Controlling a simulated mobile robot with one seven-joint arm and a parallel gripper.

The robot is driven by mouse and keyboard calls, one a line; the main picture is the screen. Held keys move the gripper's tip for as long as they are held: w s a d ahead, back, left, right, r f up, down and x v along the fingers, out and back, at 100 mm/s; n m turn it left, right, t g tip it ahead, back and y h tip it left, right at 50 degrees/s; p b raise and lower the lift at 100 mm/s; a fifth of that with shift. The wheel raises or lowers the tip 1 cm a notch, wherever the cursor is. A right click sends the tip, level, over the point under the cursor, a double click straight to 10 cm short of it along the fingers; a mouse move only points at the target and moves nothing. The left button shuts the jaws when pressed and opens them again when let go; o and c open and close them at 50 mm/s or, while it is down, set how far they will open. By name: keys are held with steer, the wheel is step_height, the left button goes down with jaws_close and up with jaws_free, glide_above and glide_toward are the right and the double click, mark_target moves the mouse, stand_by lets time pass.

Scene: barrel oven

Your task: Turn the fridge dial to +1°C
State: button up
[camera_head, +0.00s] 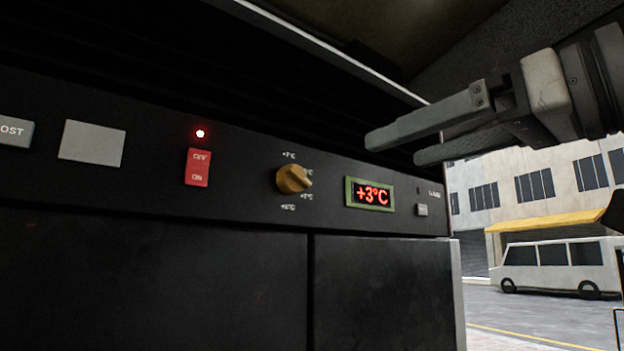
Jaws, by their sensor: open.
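The fridge dial (294,179) is a round orange-brown knob on the black control panel, with small white temperature marks around its right side. Its pointer end faces right; the marks are too small to read surely. The display (370,194) to its right has a green frame and reads +3°C in red. My gripper (390,147) comes in from the upper right with its two grey fingers pointing left. It is open and empty, up and to the right of the dial in the picture, and does not touch it.
A red OFF/ON switch (198,168) with a lit red lamp (200,133) above it is left of the dial. A blank grey plate (92,144) and a small button (422,210) are also on the panel. Outside at right, a white van (560,264) stands on the street.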

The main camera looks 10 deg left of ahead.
mark_target(302, 178)
steer(key=p+x, duration=0.1)
steer(key=x, duration=0.4)
steer(key=p+x, duration=0.1)
steer(key=x, duration=0.5)
steer(key=p+x, duration=0.1)
steer(key=x, duration=0.5)
steer(key=shift+a+r, duration=0.15)
steer(key=shift+r, duration=0.25)
jaws_close()
